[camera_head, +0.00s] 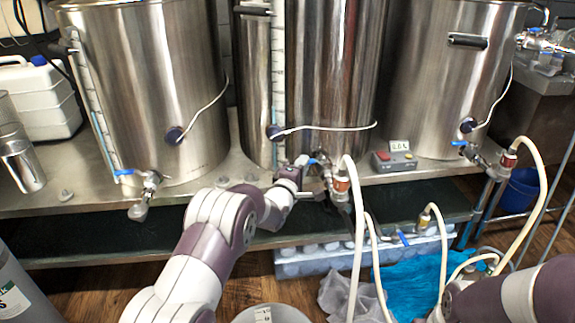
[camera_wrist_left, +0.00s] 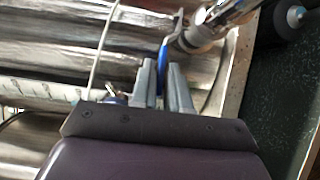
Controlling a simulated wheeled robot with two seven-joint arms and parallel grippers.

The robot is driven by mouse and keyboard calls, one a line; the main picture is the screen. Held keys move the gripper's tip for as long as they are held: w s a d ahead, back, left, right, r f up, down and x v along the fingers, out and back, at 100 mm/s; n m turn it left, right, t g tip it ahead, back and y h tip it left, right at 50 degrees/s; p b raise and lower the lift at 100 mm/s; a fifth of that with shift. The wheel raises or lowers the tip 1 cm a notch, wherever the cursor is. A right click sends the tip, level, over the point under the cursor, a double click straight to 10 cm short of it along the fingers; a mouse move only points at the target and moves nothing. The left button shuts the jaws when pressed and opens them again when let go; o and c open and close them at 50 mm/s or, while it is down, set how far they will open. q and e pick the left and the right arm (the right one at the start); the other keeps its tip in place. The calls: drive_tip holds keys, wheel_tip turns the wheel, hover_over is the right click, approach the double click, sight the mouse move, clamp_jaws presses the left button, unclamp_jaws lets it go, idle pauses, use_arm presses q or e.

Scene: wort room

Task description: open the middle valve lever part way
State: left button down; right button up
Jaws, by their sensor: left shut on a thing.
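The middle kettle (camera_head: 310,80) has a metal outlet valve low on its front, with a red-banded hose fitting (camera_head: 340,184) below it. Its blue lever (camera_head: 313,161) shows only as a small piece beside my left gripper (camera_head: 303,168). In the left wrist view the blue lever (camera_wrist_left: 164,56) runs down between the two grey fingers of my left gripper (camera_wrist_left: 162,80), which is shut on it. The metal valve body (camera_wrist_left: 205,30) is just to the right of the lever there. My right arm enters the head view at the bottom right; its fingers do not show.
A left kettle (camera_head: 150,90) and a right kettle (camera_head: 445,80) have their own blue-levered valves. Pale hoses (camera_head: 357,240) hang in front of the steel bench. A red and grey control box (camera_head: 394,161) stands right of the middle valve.

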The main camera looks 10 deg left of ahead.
use_arm(q)
drive_tip(key=n+y, duration=0.1)
drive_tip(key=s+d+y, duration=0.1)
drive_tip(key=shift+n+y, duration=0.4)
drive_tip(key=c, duration=1.2)
unclamp_jaws()
drive_tip(key=s+a+p, duration=0.1)
drive_tip(key=s+p, duration=0.3)
drive_tip(key=s, duration=0.8)
drive_tip(key=shift+s, duration=0.3)
